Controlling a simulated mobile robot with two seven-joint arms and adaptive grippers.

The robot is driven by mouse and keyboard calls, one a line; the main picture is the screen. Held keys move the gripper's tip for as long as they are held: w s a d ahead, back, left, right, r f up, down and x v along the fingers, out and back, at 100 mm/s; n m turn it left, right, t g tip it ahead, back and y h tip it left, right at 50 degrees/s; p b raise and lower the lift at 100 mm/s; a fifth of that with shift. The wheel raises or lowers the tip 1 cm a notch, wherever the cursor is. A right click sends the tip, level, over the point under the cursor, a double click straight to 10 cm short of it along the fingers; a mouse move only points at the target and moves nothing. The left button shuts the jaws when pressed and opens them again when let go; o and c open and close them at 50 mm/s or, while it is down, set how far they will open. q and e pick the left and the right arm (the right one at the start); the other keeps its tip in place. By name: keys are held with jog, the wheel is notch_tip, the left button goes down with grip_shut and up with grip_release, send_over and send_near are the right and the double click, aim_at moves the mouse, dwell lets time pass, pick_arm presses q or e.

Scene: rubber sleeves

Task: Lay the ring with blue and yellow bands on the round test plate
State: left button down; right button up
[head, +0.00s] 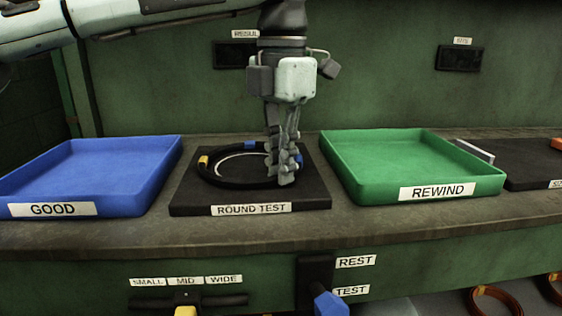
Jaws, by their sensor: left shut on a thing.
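The black ring with blue and yellow bands (232,184) is at the round test plate (188,203), a dark square plate labelled ROUND TEST. A yellow band shows on the ring's left, a blue one at the back and another blue one by the fingers. Part of a pale circle on the plate shows inside the ring. My left gripper (283,179) points down and is shut on the ring's right side, hiding part of it. I cannot tell whether the ring touches the plate all round. My right gripper is not in view.
A blue GOOD tray (45,210) stands left of the plate and a green REWIND tray (385,187) right of it. Another dark plate (520,160) lies far right. A lever with a blue knob (331,304) is below the bench front. Brown rings (496,290) show at lower right.

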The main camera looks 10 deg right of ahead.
pick_arm(q)
jog(key=c, duration=2.1)
grip_release()
jog(key=o, duration=0.5)
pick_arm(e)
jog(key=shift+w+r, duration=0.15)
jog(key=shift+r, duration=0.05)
pick_arm(q)
jog(key=shift+r, duration=0.1)
notch_tip(320, 180, up, 12)
jog(key=shift+f+p, duration=0.1)
jog(key=shift+p, duration=0.25)
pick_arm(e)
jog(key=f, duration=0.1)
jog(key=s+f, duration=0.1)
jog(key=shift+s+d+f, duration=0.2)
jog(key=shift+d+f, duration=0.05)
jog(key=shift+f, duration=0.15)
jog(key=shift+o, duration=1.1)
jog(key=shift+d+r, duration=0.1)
